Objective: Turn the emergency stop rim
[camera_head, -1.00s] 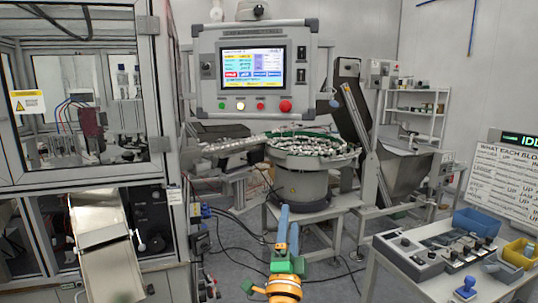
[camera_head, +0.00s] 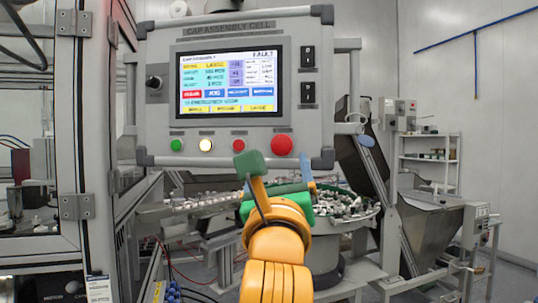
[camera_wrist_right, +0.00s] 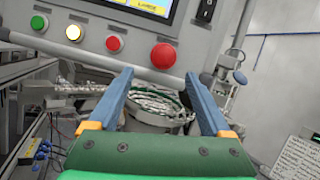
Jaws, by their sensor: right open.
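The emergency stop is a large red mushroom button (camera_head: 281,145) at the lower right of the grey control panel. It also shows in the right wrist view (camera_wrist_right: 163,56), beyond and between the fingertips, near the panel's lower edge. My right gripper (camera_head: 283,178) is just below the button in the head view, on an orange wrist. In the right wrist view its two blue fingers (camera_wrist_right: 157,78) are spread apart with nothing between them; they look clear of the button. The button's rim is hard to make out. My left gripper is out of view.
The panel (camera_head: 221,137) carries a lit screen (camera_head: 230,82) with the word FAULT, plus green, lit yellow and small red buttons left of the stop. A feeder bowl (camera_head: 350,222) stands below and behind the gripper. A machine cabinet (camera_head: 75,206) is at left.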

